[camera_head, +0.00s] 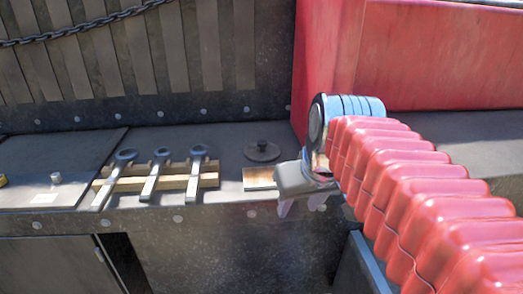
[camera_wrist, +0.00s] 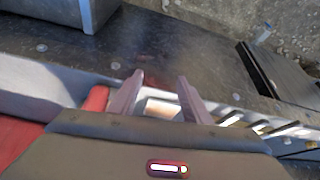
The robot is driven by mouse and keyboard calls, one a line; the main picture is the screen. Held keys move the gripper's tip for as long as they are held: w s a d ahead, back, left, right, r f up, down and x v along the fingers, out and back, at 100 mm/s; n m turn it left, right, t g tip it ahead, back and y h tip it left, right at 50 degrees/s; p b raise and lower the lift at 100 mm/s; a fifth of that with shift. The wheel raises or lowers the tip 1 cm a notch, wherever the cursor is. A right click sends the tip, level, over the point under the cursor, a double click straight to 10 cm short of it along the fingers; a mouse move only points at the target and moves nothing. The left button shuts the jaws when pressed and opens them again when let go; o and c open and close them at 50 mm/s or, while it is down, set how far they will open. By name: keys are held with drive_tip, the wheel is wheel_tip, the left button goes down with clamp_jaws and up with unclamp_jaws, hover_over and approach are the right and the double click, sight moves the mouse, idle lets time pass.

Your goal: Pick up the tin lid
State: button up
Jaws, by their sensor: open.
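A dark round lid-like disc with a small knob (camera_head: 262,151) lies on the grey ledge in the head view; it looks like the tin lid. I cannot make it out clearly in the wrist view. My gripper (camera_head: 300,205) is to the right of the disc and nearer the camera, by the ledge's front edge. In the wrist view its two pinkish fingers (camera_wrist: 160,80) stand apart with nothing held between them. A pale, tan-edged plate (camera_head: 258,178) lies just in front of the disc; a pale patch (camera_wrist: 162,107) shows between the fingers.
Several ring-ended wrenches (camera_head: 158,170) lie across wooden strips left of the disc. A small metal cylinder (camera_head: 56,178) stands farther left. A large red block (camera_head: 440,55) rises behind my arm. A slatted wall with a chain (camera_head: 85,28) backs the ledge (camera_head: 225,145).

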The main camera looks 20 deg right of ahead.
drive_tip(key=d+r, duration=0.4)
drive_tip(key=d, duration=0.4)
drive_tip(key=d+r+m, duration=0.1)
drive_tip(key=d+r, duration=0.3)
drive_tip(key=d, duration=0.4)
drive_tip(key=shift+w+d+r+m+g, duration=0.15)
drive_tip(key=shift+w+d+m+g, duration=0.15)
drive_tip(key=shift+w+g, duration=0.1)
drive_tip(key=shift+a, duration=0.1)
drive_tip(key=shift+c, duration=0.6)
